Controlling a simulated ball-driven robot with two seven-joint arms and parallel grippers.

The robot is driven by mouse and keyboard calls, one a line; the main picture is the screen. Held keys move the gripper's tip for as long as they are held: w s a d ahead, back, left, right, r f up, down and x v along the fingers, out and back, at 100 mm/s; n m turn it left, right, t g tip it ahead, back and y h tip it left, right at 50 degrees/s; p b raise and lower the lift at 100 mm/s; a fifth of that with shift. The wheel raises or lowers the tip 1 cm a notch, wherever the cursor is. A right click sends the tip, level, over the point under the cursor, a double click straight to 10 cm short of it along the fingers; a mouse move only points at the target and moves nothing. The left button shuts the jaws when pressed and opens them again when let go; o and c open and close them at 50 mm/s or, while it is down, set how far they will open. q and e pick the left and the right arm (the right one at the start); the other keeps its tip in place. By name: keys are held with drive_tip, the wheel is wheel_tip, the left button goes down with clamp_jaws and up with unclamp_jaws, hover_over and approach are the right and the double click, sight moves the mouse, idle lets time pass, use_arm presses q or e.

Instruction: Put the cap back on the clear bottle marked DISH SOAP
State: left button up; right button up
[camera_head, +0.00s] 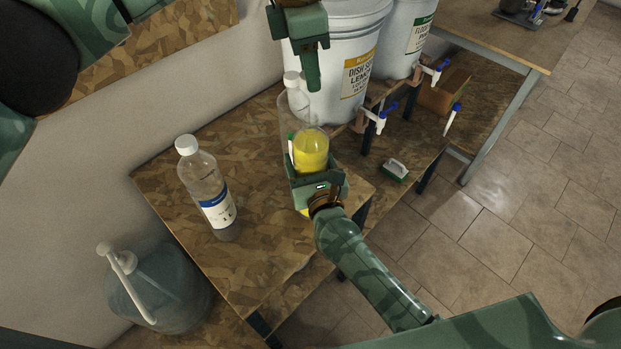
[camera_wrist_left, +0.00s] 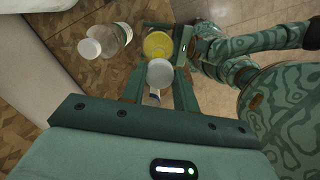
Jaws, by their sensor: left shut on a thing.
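A clear bottle with yellow liquid (camera_head: 311,152) stands upright at the right of the particleboard table. Its label is mostly hidden, so I cannot read its marking. My right gripper (camera_head: 314,180) is shut around its lower body. My left gripper (camera_head: 303,82) points down from above, shut on a white cap (camera_head: 291,79). The cap is at the top of the bottle; I cannot tell whether it touches the neck. In the left wrist view the cap (camera_wrist_left: 160,73) sits between my left fingers, with the yellow liquid (camera_wrist_left: 158,45) beyond it.
Another clear bottle (camera_head: 206,187) with a white cap and blue-white label stands to the left. A large bluish jug (camera_head: 165,290) is at lower left. White drums (camera_head: 340,65) (camera_head: 405,35) with blue-handled taps stand behind. A brush (camera_head: 395,170) lies at right. The table's front is clear.

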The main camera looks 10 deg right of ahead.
use_arm(q)
hover_over(310, 131)
drive_tip(key=w, duration=0.1)
drive_tip(key=shift+w+d+f, duration=0.1)
drive_tip(key=shift+f, duration=2.35)
drive_tip(key=shift+f, duration=0.1)
drive_tip(key=shift+f, duration=0.8)
drive_tip(key=shift+f, duration=0.55)
use_arm(e)
drive_tip(key=c, duration=0.5)
use_arm(q)
drive_tip(key=m, duration=0.4)
drive_tip(key=shift+m+g, duration=0.3)
drive_tip(key=shift+m, duration=0.1)
drive_tip(key=m, duration=0.5)
drive_tip(key=shift+g+y, duration=0.3)
drive_tip(key=m, duration=0.5)
drive_tip(key=shift+w+y, duration=0.1)
drive_tip(key=shift+y, duration=0.2)
drive_tip(key=m, duration=0.4)
drive_tip(key=shift+m+y, duration=0.3)
drive_tip(key=shift+m, duration=0.1)
